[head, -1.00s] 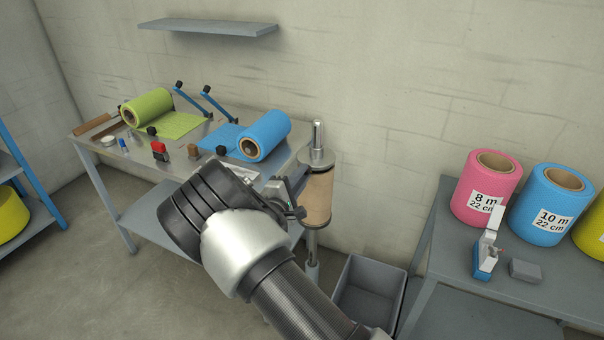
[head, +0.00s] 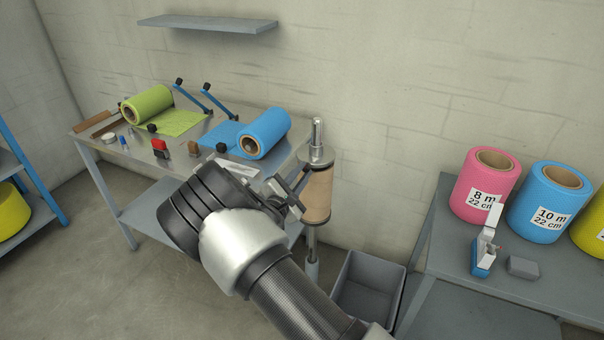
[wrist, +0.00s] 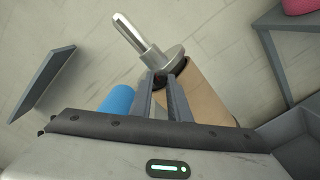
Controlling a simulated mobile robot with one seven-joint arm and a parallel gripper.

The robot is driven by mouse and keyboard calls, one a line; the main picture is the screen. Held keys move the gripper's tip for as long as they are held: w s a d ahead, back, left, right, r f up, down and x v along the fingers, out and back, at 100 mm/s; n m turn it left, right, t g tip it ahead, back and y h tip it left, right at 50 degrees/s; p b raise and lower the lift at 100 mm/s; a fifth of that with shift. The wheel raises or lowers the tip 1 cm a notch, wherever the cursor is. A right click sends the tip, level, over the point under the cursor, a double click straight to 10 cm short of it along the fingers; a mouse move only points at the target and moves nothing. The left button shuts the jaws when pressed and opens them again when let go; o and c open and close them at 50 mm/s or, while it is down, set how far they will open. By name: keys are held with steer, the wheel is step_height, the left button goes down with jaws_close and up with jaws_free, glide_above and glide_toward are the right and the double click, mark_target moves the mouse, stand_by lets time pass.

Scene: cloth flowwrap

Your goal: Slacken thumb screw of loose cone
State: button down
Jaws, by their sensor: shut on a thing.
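The loose cone (head: 318,157) is a grey metal flanged collar on an upright steel spindle (head: 317,132), on top of a brown cardboard core (head: 318,195). The cone also shows in the wrist view (wrist: 168,61), with the core (wrist: 205,95) below it. My gripper (wrist: 161,80) is at the cone's near side, its two fingers close together. They are shut on a small dark part at the cone's side, seemingly the thumb screw, mostly hidden between the fingertips. In the head view my gripper (head: 299,183) is beside the core's upper end.
A grey bin (head: 368,285) stands on the floor right of the spindle. The workbench (head: 130,155) behind my arm holds a green roll (head: 150,104), a blue roll (head: 266,134) and small tools. A right table (head: 445,225) carries pink and blue labelled rolls.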

steer(key=c, duration=1.7)
jaws_free()
steer(key=shift+o, duration=0.2)
steer(key=v, duration=1.7)
steer(key=shift+s, duration=0.2)
steer(key=shift+r, duration=0.1)
